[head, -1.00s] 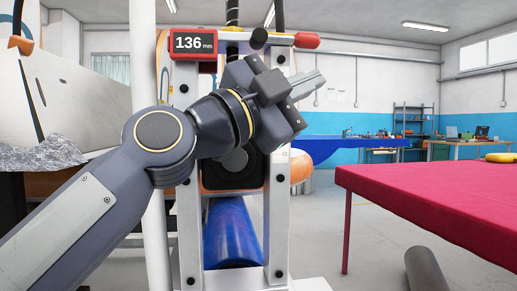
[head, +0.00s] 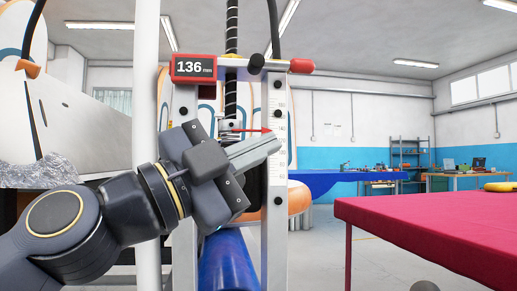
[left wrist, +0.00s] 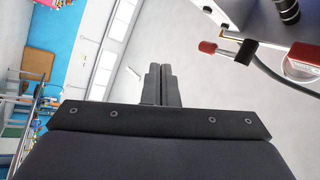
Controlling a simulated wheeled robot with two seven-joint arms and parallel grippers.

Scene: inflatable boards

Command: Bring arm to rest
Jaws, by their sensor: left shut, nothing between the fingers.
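My left gripper (head: 262,147) is in front of the metal frame of a measuring stand in the head view, its fingers pointing right and slightly up. The fingers are together with nothing between them. It also shows in the left wrist view (left wrist: 162,75), with its two fingers side by side against the ceiling and wall. My left arm comes in from the lower left of the head view. It hides part of the stand behind it. My right gripper does not show in either view.
The stand has a display (head: 194,68) reading 136 mm, a red-tipped knob (head: 301,66) and a scale with a red pointer. A blue roll (head: 228,262) lies low behind my arm. A red-covered table (head: 440,225) is at the right. Open floor lies between.

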